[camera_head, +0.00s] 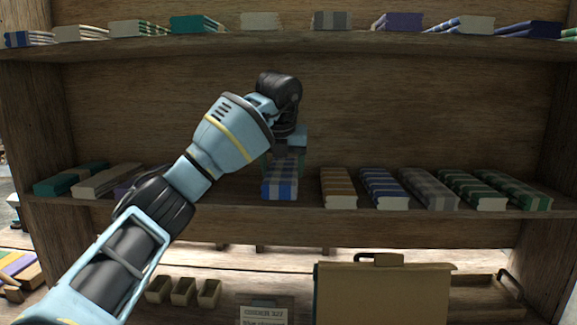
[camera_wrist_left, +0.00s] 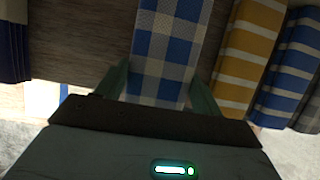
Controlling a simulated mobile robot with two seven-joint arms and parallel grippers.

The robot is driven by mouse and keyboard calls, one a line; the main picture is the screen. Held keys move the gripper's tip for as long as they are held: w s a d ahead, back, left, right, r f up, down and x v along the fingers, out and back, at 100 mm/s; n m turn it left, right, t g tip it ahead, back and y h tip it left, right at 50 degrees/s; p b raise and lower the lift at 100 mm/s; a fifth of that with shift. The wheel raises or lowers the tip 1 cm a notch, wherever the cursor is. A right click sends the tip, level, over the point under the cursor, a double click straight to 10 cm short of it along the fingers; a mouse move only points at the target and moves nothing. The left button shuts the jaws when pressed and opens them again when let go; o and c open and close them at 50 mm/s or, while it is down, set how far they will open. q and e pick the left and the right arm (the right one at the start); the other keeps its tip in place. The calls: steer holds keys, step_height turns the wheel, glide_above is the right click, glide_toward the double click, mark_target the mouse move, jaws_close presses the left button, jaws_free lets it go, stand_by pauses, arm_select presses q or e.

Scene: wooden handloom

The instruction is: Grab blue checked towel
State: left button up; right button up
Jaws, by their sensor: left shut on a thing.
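The blue checked towel (camera_head: 281,181) is blue and white and lies folded on the lower shelf, near its middle. My left gripper (camera_head: 283,160) reaches down to it from above, its fingers on either side of the towel. In the left wrist view the towel (camera_wrist_left: 165,50) runs between the two fingers of my left gripper (camera_wrist_left: 160,88), which is shut on it. The towel still appears to be on the shelf; I cannot tell whether it is lifted. My right gripper is in neither view.
On the lower shelf (camera_head: 236,199), a brown striped towel (camera_head: 338,187) and a blue striped towel (camera_head: 383,188) lie to the right, close by. A purple towel (camera_head: 130,181) lies to the left behind my arm. An upper shelf (camera_head: 300,44) with several folded towels runs above.

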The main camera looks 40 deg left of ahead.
mark_target(263, 180)
arm_select(q)
steer(key=s+d, duration=0.1)
steer(key=s, duration=0.2)
steer(key=s+d+p, duration=0.1)
steer(key=s, duration=0.2)
steer(key=s+d+r+p, duration=0.1)
steer(key=s, duration=0.1)
steer(key=shift+s+r, duration=0.1)
steer(key=shift+s, duration=0.3)
steer(key=shift+s+d+p, duration=0.25)
steer(key=shift+s+p, duration=0.1)
steer(key=shift+s, duration=0.45)
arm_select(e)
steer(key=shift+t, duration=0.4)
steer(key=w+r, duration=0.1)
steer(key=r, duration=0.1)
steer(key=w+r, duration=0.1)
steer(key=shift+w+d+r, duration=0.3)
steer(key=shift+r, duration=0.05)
